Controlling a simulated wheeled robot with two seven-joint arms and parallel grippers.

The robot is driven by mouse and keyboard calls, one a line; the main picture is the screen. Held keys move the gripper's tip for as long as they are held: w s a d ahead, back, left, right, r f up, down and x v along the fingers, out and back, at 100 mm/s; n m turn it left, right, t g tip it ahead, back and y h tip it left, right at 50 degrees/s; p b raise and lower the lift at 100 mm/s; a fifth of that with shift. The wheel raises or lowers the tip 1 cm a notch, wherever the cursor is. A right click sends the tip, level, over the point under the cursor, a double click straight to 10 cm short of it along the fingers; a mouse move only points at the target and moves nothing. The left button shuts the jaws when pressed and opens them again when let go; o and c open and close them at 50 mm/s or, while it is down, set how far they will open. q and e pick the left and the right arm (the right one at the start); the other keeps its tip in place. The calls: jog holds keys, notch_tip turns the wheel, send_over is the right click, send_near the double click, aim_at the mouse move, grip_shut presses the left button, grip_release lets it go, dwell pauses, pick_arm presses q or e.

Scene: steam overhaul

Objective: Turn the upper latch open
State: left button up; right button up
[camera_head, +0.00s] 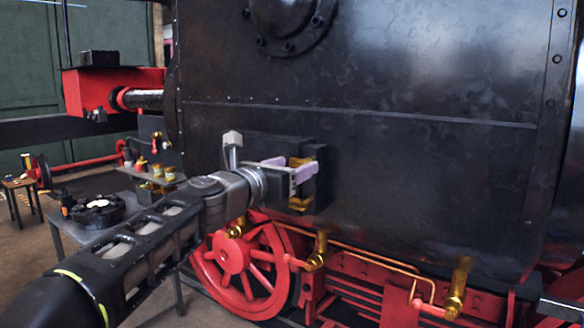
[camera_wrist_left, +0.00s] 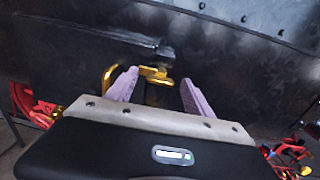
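My left gripper (camera_head: 290,168) reaches from the left to a dark box-like fitting (camera_head: 321,186) on the side of the black engine. Its two purple fingers stand apart. A gold latch (camera_head: 300,161) shows at the fitting's upper part, right by the fingers. In the left wrist view the gold latch (camera_wrist_left: 156,73) lies between and just beyond the open fingertips (camera_wrist_left: 160,84), and a curved gold piece shows left of the left finger. I cannot tell whether a finger touches it. A second gold latch (camera_head: 299,203) sits lower on the fitting, partly hidden. My right gripper is not in view.
A red spoked wheel (camera_head: 245,262) and gold valves (camera_head: 318,251) lie below the fitting. A grey table (camera_head: 75,232) with parts stands at the left, behind my arm. The black tank side (camera_head: 430,165) is a broad flat wall to the right.

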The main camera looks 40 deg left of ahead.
pick_arm(q)
grip_shut()
dwell(0.4)
jog(key=shift+f+m+b, duration=0.1)
jog(key=shift+m+b, duration=0.2)
jog(key=shift+m, duration=0.1)
jog(key=shift+f+m+t+h+b, duration=0.25)
jog(key=shift+m+b, duration=2.4)
jog(key=shift+m, duration=1.85)
jog(key=shift+m+t+h+b, duration=0.15)
jog(key=shift+m+h+b, duration=0.2)
jog(key=shift+m+b, duration=3.25)
jog(key=shift+m+p, duration=0.9)
jog(key=shift+m, duration=0.1)
